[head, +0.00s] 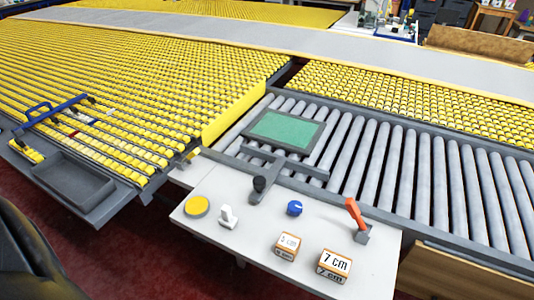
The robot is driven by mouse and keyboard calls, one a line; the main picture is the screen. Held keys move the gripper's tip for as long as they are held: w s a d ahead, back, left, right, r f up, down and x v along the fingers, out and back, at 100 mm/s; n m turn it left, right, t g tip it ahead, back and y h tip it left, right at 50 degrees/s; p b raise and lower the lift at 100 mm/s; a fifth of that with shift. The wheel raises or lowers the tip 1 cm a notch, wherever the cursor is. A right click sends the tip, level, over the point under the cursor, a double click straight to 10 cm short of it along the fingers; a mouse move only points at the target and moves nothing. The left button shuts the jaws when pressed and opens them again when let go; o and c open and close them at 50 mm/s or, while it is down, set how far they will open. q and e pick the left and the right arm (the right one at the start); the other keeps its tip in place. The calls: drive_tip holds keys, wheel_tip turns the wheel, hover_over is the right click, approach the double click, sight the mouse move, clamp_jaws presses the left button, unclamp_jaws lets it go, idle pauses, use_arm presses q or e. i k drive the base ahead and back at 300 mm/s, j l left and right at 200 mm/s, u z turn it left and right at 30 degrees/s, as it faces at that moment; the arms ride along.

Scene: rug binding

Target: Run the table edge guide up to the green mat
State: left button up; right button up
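The green mat (284,130) lies in a dark grey frame on the grey rollers, right of the yellow roller field. The table edge guide (296,167) is a dark grey T-shaped bar just in front of the mat. Its crossbar runs along the mat's near side, and its stem comes toward me onto the white panel. A black knob (260,184) stands on the stem. A narrow strip separates the crossbar from the green surface; I cannot tell whether the guide touches the mat's frame. Neither of my grippers shows.
The white panel (215,232) carries a yellow button (196,206), a white switch (228,215), a blue knob (294,208), an orange lever (356,215) and two cm-marked blocks (335,264) (287,246). A grey tray (75,185) and a blue-handled tool (52,112) are at left.

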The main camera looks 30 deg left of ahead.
sight(261, 185)
drive_tip(key=u, duration=0.95)
